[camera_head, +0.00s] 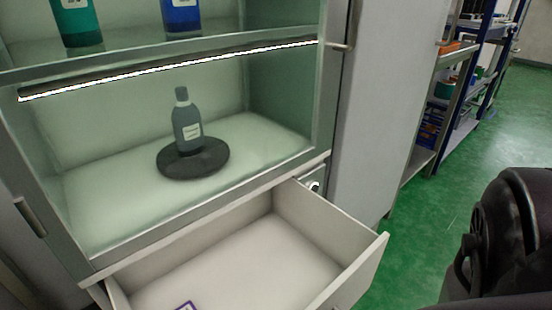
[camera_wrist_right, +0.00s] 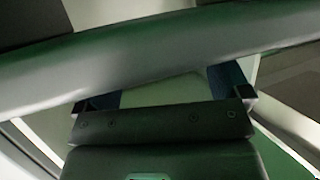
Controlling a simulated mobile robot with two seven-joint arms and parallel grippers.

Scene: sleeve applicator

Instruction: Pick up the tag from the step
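A small white piece with a purple border (camera_head: 186,306), perhaps the tag, is cut off by the bottom edge of the head view, inside the open drawer (camera_head: 232,262). I cannot make out a step. In the right wrist view my right gripper (camera_wrist_right: 168,90) has its two fingers apart, with a pale surface showing between them. A broad grey bar (camera_wrist_right: 60,72) crosses in front of the fingers and hides their tips. I cannot tell whether the gripper touches it. My left gripper is in neither view.
A grey bottle (camera_head: 187,125) stands on a black round disc (camera_head: 172,165) on the cabinet shelf. A green bottle (camera_head: 77,22) and a blue bottle (camera_head: 181,14) stand above. A black jointed form, possibly my arm, fills the lower right. Green floor (camera_head: 424,225) is open beyond the drawer.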

